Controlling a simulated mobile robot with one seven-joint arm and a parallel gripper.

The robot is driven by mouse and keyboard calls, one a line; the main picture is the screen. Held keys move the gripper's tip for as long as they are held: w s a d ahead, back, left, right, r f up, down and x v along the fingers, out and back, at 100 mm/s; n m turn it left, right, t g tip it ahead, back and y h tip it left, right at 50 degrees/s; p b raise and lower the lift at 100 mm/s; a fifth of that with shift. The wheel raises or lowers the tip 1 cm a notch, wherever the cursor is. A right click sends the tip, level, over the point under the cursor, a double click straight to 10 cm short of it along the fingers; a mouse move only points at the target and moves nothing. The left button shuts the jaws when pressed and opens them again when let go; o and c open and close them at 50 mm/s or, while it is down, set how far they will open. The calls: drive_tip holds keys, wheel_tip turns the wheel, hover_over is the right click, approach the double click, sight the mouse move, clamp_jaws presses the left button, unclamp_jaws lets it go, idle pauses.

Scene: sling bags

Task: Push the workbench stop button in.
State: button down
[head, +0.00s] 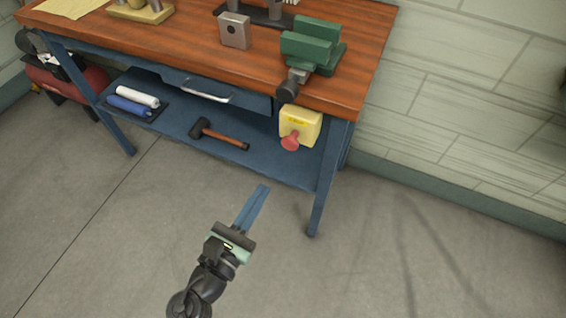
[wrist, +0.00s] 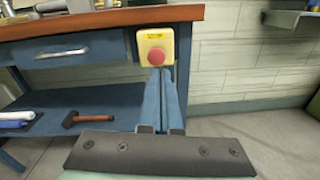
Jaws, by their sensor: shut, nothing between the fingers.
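The stop button (head: 291,142) is a red mushroom head on a yellow box (head: 302,122). The box is fixed to the front right of the workbench (head: 350,62), just below the wooden top. In the wrist view the red button (wrist: 155,57) faces me, just above my fingertips in the picture. My gripper (head: 259,192) has long blue fingers, shut together and empty. In the head view it is in front of the bench, below and left of the button, with a visible gap between them. In the wrist view the fingers (wrist: 161,75) overlap the box's lower edge.
A green vise (head: 312,45) sits on the bench top above the box, its dark handle end (head: 287,92) overhanging the front edge. A drawer (head: 213,92) is left of the box. A hammer (head: 219,135) lies on the lower shelf. The floor in front is clear.

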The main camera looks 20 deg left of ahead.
sight(288, 146)
drive_tip(key=shift+s+a+f+n+y, duration=0.15)
drive_tip(key=shift+s+f+n, duration=0.3)
drive_tip(key=shift+f+n, duration=0.1)
drive_tip(key=shift+s+a+f+n+y, duration=0.1)
drive_tip(key=shift+s+f+n+y, duration=0.05)
drive_tip(key=shift+s+f+n, duration=0.35)
drive_tip(key=shift+w, duration=0.15)
drive_tip(key=w, duration=0.4)
drive_tip(key=w+b, duration=0.1)
drive_tip(key=w, duration=0.9)
drive_tip(key=shift+d, duration=0.25)
